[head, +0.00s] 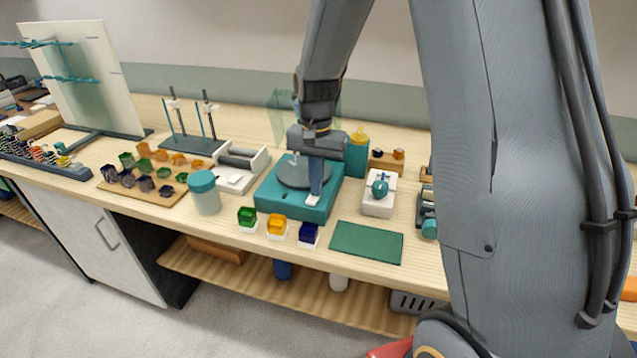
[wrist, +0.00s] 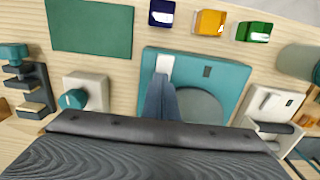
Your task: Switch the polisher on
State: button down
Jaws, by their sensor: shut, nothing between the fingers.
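The polisher is a teal box (head: 268,197) with a round grey disc (head: 292,176) on top; it also shows in the wrist view (wrist: 236,80). A small dark piece (wrist: 207,71) sits on its top near the front edge. A white rectangular piece (wrist: 164,65) shows at my fingertips near the front corner; I cannot tell whether it is a switch or its plate. My gripper (head: 314,192) is shut and empty, pointing down over that corner. Its blue fingers partly cover the disc and the white piece, and contact cannot be told.
Green, amber and blue blocks (head: 277,227) stand before the polisher, with a green mat (head: 367,242) to their right. A white device with a teal knob (head: 378,191) stands right, a teal-lidded jar (head: 204,192) left. A teal bottle (head: 357,155) stands behind.

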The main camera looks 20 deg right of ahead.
jog(key=shift+s+a, duration=0.1)
jog(key=shift+s, duration=0.05)
jog(key=shift+s+a+r+p, duration=0.2)
jog(key=shift+s+a+p, duration=0.2)
jog(key=shift+s+p, duration=0.15)
jog(key=shift+r+p, duration=0.5)
jog(key=shift+r, duration=0.1)
notch_tip(320, 180, up, 13)
jog(key=w+d, duration=0.1)
jog(key=shift+w+f+b, duration=0.15)
jog(key=shift+w+b, duration=0.15)
jog(key=shift+b, duration=0.05)
